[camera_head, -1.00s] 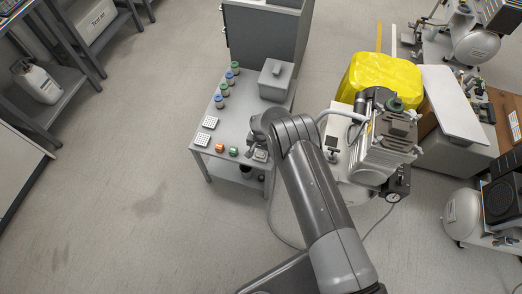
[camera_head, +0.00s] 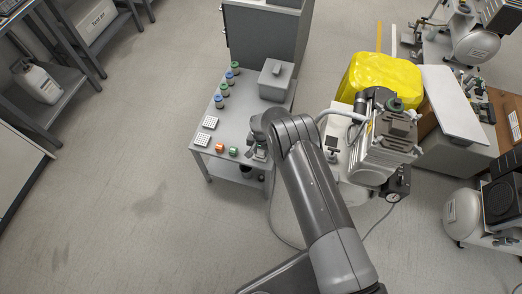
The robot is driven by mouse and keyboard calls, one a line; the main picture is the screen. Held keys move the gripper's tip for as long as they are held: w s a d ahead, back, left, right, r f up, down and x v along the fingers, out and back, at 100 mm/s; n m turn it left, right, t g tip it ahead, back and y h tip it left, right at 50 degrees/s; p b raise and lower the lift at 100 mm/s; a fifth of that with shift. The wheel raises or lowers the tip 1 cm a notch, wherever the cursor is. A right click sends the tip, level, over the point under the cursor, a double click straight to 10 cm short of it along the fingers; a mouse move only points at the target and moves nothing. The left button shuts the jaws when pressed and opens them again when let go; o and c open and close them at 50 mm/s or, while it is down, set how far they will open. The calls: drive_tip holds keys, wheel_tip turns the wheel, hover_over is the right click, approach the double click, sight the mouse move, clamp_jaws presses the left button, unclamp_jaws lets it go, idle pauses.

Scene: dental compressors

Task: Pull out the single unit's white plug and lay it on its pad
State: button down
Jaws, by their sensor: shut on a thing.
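The single unit, a compressor (camera_head: 385,150) with a grey ribbed head and a gauge, stands right of the small grey table (camera_head: 228,165). My gripper (camera_head: 258,156) is at the table's front right corner, pointing down and shut. A thin grey cord (camera_head: 272,215) runs from the compressor's side across the floor and up to my gripper. The white plug itself is too small and too covered by my gripper to make out. The pad cannot be told apart under my gripper.
A yellow cover (camera_head: 378,78) lies behind the compressor. The floor at left is clear.

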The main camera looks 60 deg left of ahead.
drive_tip(key=shift+r, duration=3)
drive_tip(key=w+d+r, duration=0.1)
drive_tip(key=w+d, duration=0.3)
drive_tip(key=w, duration=1.3)
drive_tip(key=w+d, duration=0.4)
drive_tip(key=w, duration=1.3)
drive_tip(key=shift+s+d+f, duration=0.1)
drive_tip(key=shift+f, duration=2.35)
drive_tip(key=shift+s+d+f, duration=0.1)
drive_tip(key=shift+f, duration=2.3)
